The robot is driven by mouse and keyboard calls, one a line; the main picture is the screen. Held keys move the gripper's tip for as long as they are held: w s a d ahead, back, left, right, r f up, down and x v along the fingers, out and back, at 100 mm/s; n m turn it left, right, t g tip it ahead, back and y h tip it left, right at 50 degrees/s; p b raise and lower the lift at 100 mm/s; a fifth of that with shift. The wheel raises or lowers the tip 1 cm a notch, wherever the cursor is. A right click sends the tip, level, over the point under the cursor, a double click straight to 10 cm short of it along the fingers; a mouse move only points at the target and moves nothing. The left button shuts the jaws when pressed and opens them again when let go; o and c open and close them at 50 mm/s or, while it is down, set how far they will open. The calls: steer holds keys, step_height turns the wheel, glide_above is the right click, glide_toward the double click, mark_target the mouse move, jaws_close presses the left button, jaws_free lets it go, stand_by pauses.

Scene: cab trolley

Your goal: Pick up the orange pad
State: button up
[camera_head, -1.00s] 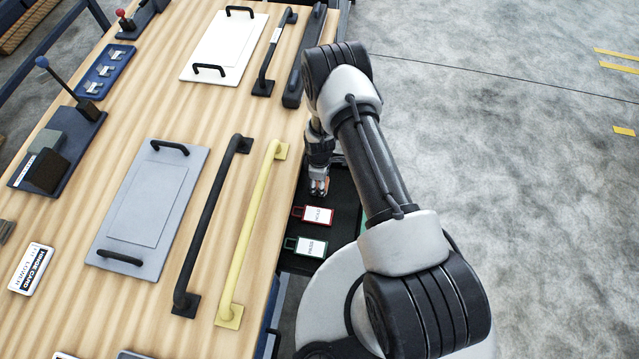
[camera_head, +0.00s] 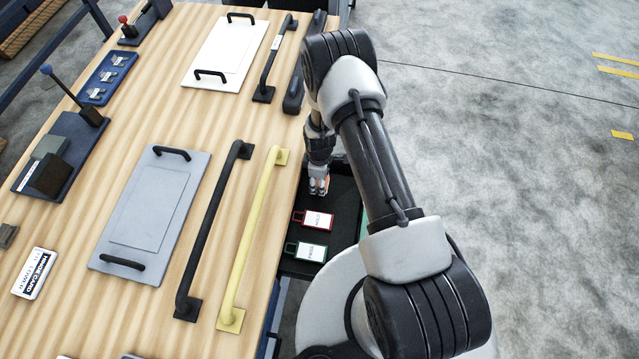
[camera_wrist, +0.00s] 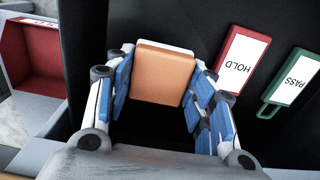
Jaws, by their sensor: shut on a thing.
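The orange pad (camera_wrist: 163,74) shows in the wrist view as a flat orange block with a pale far edge. My gripper (camera_wrist: 161,84) is shut on it, with a blue-padded finger against each side. In the head view my gripper (camera_head: 319,187) is over the black tray (camera_head: 345,205) beside the table, and only a small bit of orange shows between its fingers. I cannot tell how high the pad is above the tray floor.
A red HOLD tag (camera_wrist: 240,62) and a green PASS tag (camera_wrist: 290,82) lie in the tray to the right of my gripper in the wrist view. A red bin (camera_wrist: 35,60) stands at left. The wooden table (camera_head: 130,130) carries panels, a black handle bar (camera_head: 212,230) and a yellow one (camera_head: 252,235).

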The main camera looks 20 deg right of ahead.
steer(key=s+r+m, duration=0.2)
steer(key=r+m, duration=0.4)
steer(key=r, duration=1)
steer(key=s+r+m, duration=0.2)
steer(key=r+m, duration=0.4)
steer(key=r, duration=1.1)
steer(key=shift+s+d+m+p, duration=0.2)
steer(key=shift+s+m+p, duration=0.05)
steer(key=shift+m+p, duration=0.15)
steer(key=shift+a, duration=0.1)
